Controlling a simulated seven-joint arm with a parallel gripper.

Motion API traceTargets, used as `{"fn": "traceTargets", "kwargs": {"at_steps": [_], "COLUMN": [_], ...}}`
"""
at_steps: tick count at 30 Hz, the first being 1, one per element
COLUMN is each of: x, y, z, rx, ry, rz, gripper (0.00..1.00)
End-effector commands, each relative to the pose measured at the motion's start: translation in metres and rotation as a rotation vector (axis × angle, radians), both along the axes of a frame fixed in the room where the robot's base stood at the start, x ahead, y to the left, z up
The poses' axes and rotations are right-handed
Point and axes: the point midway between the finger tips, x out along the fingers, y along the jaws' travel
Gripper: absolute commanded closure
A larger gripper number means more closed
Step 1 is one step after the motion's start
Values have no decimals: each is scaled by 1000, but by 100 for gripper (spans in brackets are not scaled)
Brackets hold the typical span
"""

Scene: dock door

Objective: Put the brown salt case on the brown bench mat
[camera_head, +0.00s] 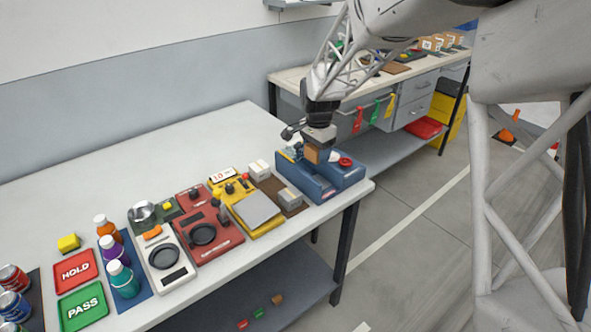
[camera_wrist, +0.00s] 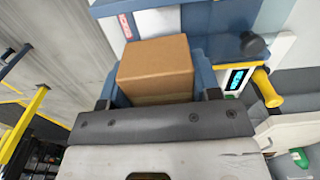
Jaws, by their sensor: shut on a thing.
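The brown salt case (camera_head: 312,155) is a small brown box held in my gripper (camera_head: 318,147), above the blue machine near the right end of the near bench. In the wrist view the case (camera_wrist: 155,65) sits between the two fingers, its top and front faces showing. I cannot tell whether its underside touches the machine. A brown mat (camera_head: 274,187) lies on the near bench just left of the blue machine, with pale boxes on it. A flat brown patch (camera_head: 396,68) also shows on the far bench; I cannot tell which is the bench mat.
The blue machine (camera_head: 345,181) with a red knob stands close below my gripper. A yellow scale (camera_head: 254,211) and red device (camera_head: 212,240) stand to the left. The far bench (camera_head: 290,77) carries several boxes (camera_head: 432,43). The near bench's back is clear.

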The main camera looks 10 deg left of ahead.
Motion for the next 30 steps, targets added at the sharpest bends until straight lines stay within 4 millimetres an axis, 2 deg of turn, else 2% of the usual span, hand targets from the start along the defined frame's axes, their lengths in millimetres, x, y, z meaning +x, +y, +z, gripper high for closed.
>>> {"fn": "traceTargets", "kwargs": {"at_steps": [5,18,24,30], "x": [-2,-17,-22,-22], "y": [23,109,128,130], "z": [-3,-15,-17,-17], "rx": [0,0,1,1], "ry": [0,0,-1,-1], "rz": [-2,-21,-27,-29], "gripper": [69,69,69,69]}}
